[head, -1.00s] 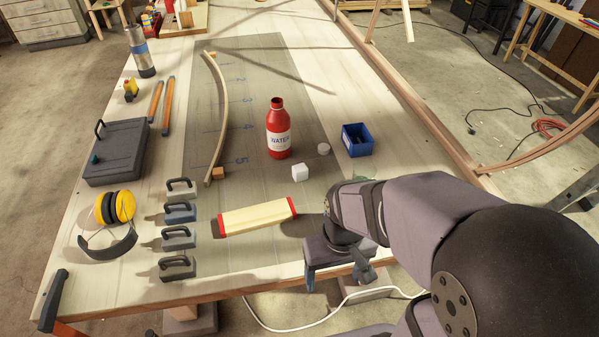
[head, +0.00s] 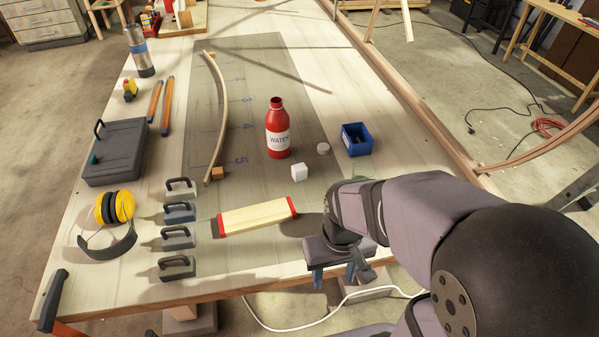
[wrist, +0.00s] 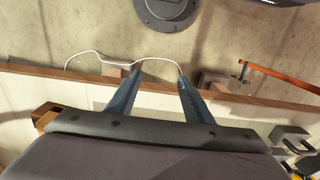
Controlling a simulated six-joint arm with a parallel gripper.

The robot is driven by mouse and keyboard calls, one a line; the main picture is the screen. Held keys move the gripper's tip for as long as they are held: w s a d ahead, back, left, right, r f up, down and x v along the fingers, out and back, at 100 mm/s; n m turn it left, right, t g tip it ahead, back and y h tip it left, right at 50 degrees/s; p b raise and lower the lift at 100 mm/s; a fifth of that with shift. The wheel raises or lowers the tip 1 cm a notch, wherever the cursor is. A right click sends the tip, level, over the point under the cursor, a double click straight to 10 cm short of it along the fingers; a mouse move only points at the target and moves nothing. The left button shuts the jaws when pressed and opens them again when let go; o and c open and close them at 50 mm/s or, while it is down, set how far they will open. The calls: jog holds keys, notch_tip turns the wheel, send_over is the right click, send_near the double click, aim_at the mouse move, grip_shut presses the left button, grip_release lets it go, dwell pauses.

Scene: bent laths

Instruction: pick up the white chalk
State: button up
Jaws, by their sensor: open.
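The white chalk (head: 299,172) appears as a small white block on the table in the head view, right of the middle. It stands in front of the red water bottle and does not show in the wrist view. My gripper (head: 334,277) is at the table's front edge, nearer the camera than the chalk and well apart from it. Its two fingers also show in the wrist view (wrist: 158,76), spread and empty, pointing over the table edge and the floor.
A wooden block with red ends (head: 257,216) lies left of my gripper. A curved lath (head: 221,110) and several handled blocks (head: 178,238) are further left.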

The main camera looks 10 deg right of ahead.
jog(key=shift+r, duration=0.1)
notch_tip(320, 180, up, 5)
jog(key=w+n+h+p, duration=0.2)
jog(key=n+p, duration=0.1)
jog(key=p, duration=0.2)
jog(key=n+t+h+b, duration=0.2)
jog(key=n+h+b, duration=0.5)
jog(key=n, duration=0.5)
send_over(299, 166)
jog(key=s+a, duration=0.2)
jog(key=s, duration=0.8)
jog(key=shift+w+d+f, duration=0.1)
jog(key=shift+f, duration=0.45)
jog(key=w+f+n+h+b, duration=0.1)
jog(key=w+b, duration=0.1)
jog(key=w+f+n+h+b, duration=0.1)
jog(key=w+n, duration=0.1)
jog(key=w, duration=0.1)
jog(key=w+a+f+n+t+h+b, duration=0.1)
jog(key=w+b, duration=0.1)
jog(key=w, duration=0.1)
jog(key=shift+w+f+b, duration=0.15)
jog(key=shift+w+b, duration=0.05)
jog(key=shift+b, duration=0.1)
jog(key=shift+w+d+f+n+h+b, duration=0.1)
jog(key=shift+w+f+n+h+b, duration=0.35)
jog(key=shift+n+h+b, duration=0.2)
jog(key=shift+r, duration=0.1)
